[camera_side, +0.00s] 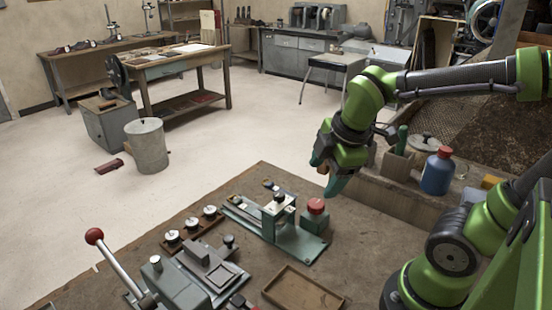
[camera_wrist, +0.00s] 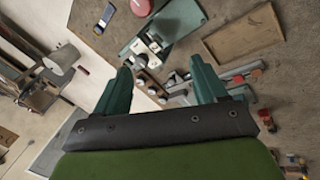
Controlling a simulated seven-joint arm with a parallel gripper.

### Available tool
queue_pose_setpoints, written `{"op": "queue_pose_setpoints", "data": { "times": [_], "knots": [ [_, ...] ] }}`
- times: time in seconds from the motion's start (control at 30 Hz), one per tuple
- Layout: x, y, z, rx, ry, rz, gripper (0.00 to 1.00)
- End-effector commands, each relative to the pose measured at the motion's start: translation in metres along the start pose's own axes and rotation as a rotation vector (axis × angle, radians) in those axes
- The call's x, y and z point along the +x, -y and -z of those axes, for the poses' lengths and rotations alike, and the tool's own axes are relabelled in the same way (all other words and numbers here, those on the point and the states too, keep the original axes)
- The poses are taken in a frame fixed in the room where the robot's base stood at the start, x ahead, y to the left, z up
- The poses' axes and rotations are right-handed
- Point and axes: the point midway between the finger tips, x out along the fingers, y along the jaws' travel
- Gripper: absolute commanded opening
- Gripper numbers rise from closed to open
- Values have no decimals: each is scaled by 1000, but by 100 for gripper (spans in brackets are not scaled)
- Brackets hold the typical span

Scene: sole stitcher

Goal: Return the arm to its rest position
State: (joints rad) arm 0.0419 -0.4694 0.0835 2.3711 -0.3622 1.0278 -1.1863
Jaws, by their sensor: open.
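My gripper (camera_side: 330,180) hangs in the air above the back right part of the workbench (camera_side: 375,215) in the side view. Its two green fingers stand apart with nothing between them; they also show in the wrist view (camera_wrist: 162,88). The green stitcher fixture (camera_side: 292,238) with its upright block sits on the bench below and left of my gripper. A red-topped button box (camera_side: 315,215) stands just behind the fixture, under my gripper and apart from it.
A lever with a red knob (camera_side: 94,236) rises at the front left. An empty wooden tray (camera_side: 302,290) lies at the bench front; it also shows in the wrist view (camera_wrist: 243,40). A blue bottle with a red cap (camera_side: 437,172) stands on the ledge right of my gripper.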

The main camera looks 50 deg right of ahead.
Motion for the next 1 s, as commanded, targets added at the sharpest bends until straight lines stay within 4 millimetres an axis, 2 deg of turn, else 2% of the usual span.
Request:
{"op": "queue_pose_setpoints", "data": {
  "times": [0.1, 0.3, 0.47, 0.6, 1.0],
  "knots": [
    [-6, 7, 6, 393, -78, 8, 71],
    [-18, 17, 16, 1025, -212, 80, 71],
    [-29, 23, 22, 1354, -303, 158, 71],
    [-39, 26, 23, 1400, -359, 181, 71],
    [-39, 26, 23, 1399, -361, 180, 71]
  ]
}}
